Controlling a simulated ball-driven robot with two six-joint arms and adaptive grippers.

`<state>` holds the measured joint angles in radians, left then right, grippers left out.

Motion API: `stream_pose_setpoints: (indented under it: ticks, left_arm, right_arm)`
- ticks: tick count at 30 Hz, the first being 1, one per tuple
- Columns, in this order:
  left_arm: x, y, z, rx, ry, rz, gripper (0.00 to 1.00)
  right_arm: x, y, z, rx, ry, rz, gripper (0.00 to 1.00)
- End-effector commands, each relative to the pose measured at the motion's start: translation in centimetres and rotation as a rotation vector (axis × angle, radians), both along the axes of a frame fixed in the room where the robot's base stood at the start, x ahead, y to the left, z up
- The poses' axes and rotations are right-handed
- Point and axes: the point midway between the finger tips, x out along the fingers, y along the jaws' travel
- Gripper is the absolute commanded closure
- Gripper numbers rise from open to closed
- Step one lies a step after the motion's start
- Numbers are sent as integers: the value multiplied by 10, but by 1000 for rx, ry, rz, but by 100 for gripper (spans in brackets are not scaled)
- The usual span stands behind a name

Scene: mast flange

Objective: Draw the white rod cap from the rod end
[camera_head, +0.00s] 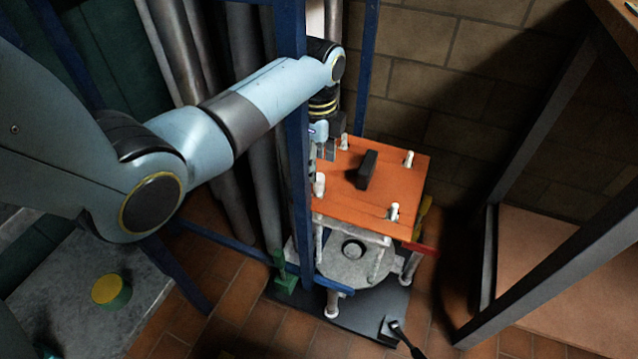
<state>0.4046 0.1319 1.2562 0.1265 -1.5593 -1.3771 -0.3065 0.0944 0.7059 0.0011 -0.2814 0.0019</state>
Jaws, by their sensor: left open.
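White rod caps stand at the corners of an orange plate (385,196). One cap is at the near left (319,185), one at the back left (344,142), one at the back right (409,158) and one at the near right (394,211). I cannot tell which is the task's cap. My left gripper (325,156) points down, open, above the plate's left edge, close to the two left caps. A blue post partly hides it, and I cannot make out contact with any cap. My right gripper is not in view.
A blue upright post (292,130) stands right beside my left wrist. A black handle (367,169) rises from the plate. Below are a grey flange (352,268) and a dark base (360,316). A dark metal frame (488,262) stands at the right, with pipes (257,130) at the left.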

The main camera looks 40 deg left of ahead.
Motion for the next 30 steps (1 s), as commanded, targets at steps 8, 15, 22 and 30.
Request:
stream_pose_setpoints:
  ticks: [8, 15, 22, 30]
  left_arm:
    - [2, 1, -46, 0, 4, 1, 45]
    - [3, 1, -51, 0, -1, 1, 45]
    - [3, 1, -51, 0, -1, 1, 61]
    - [3, 1, -51, 0, -1, 1, 96]
  right_arm:
    - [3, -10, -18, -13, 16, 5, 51]
    - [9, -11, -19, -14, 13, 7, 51]
    - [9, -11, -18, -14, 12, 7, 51]
    - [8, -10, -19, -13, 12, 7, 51]
